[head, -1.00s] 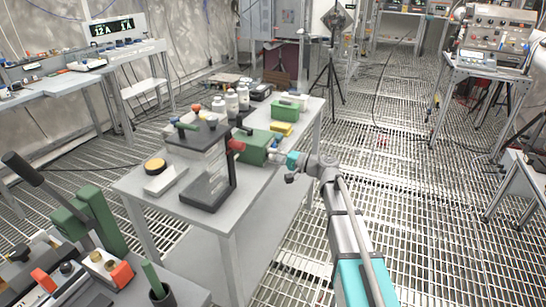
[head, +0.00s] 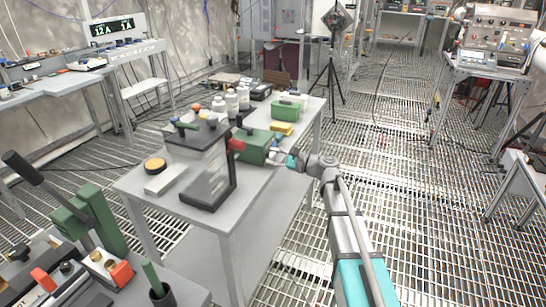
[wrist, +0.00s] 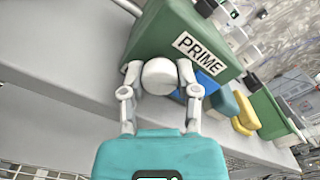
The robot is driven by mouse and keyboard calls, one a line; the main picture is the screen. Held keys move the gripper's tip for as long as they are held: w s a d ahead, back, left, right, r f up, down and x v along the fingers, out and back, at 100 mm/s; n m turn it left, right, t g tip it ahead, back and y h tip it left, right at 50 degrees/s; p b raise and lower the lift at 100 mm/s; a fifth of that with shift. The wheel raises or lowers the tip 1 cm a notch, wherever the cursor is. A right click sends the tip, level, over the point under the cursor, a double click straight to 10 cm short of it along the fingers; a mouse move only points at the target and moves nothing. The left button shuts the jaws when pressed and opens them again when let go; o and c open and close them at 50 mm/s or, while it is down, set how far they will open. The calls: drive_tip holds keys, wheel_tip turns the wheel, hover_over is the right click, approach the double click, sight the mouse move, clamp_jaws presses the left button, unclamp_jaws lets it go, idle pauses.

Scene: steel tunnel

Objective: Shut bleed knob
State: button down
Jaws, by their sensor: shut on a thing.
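A green pump block (head: 254,147) stands on the grey bench, with a label reading PRIME that shows in the wrist view. A pale round knob (wrist: 159,76) sticks out from its near face. My gripper (wrist: 159,78) is shut on this knob, one finger on each side. No bleed label is readable, so the pictures do not show which knob it is. In the head view my gripper (head: 280,158) reaches the block from the right, and its fingers and the knob are too small there to tell apart.
A clear tank in a black frame (head: 209,204) stands left of the block, with a red part (head: 236,145) between them. A green box (head: 286,110), a yellow block (head: 281,128) and white bottles (head: 231,103) stand behind. Open grating floor lies right of the bench.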

drive_tip(key=m, duration=0.5)
drive_tip(key=shift+w+m, duration=0.1)
drive_tip(key=shift+m, duration=0.3)
drive_tip(key=shift+c, duration=1.7)
unclamp_jaws()
drive_tip(key=shift+d, duration=0.15)
drive_tip(key=v, duration=1.1)
drive_tip(key=shift+s+d, duration=0.2)
drive_tip(key=shift+d, duration=0.15)
